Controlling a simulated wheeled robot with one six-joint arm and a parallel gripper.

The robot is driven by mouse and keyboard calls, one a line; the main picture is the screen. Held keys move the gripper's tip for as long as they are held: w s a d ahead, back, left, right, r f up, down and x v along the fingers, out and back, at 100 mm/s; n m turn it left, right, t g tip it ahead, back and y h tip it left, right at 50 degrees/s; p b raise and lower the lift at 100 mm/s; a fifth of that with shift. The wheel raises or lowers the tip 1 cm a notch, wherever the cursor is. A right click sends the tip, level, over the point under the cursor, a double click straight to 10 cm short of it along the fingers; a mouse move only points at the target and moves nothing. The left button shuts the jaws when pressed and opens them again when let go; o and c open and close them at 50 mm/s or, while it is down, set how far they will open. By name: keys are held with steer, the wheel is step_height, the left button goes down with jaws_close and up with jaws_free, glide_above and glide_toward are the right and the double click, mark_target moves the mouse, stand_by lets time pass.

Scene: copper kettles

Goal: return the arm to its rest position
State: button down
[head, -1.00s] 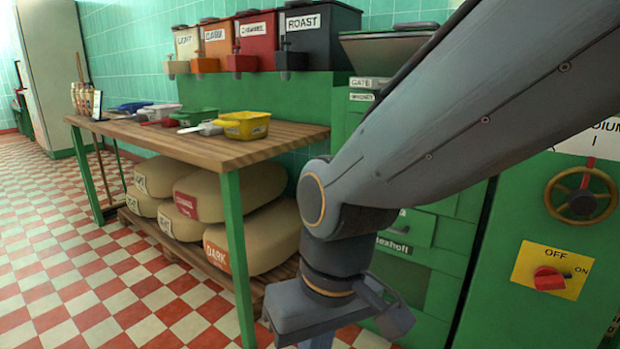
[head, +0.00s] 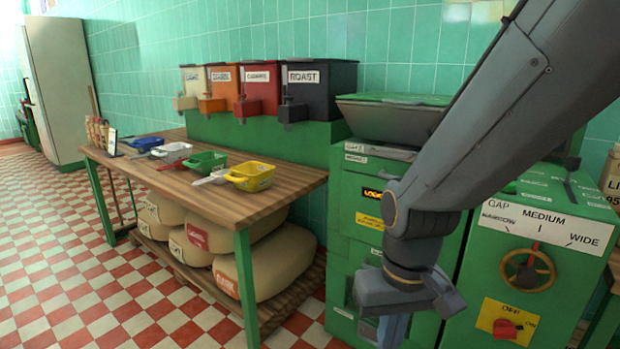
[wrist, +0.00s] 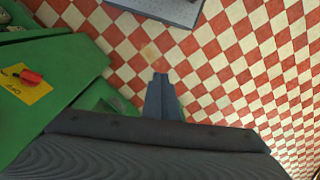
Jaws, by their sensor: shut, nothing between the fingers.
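My arm reaches down from the upper right of the head view, in front of the green machine (head: 375,190). My gripper (head: 393,332) points downward at its lower end, and the bottom edge of the picture cuts it off. In the wrist view my gripper (wrist: 160,77) is shut and empty, its fingers together over the red and white checkered floor (wrist: 225,75). It holds nothing and appears to touch nothing.
A wooden table (head: 215,200) at the left holds colored scoops, with sacks (head: 270,265) beneath. Behind it stand labelled hoppers (head: 318,85). A green cabinet with a dial (head: 527,268) and red switch (head: 504,328) stands right. The floor (head: 60,250) at left is clear.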

steer(key=s+d+r+m+p, duration=0.1)
steer(key=s+d+r+p, duration=0.1)
steer(key=d+r+p, duration=0.4)
steer(key=r+p, duration=0.1)
steer(key=p, duration=0.1)
steer(key=shift+d+r+m+h+p, duration=0.3)
steer(key=shift+d+r+p, duration=0.05)
steer(key=shift+d, duration=0.05)
steer(key=shift+w+d, duration=0.1)
stand_by(0.5)
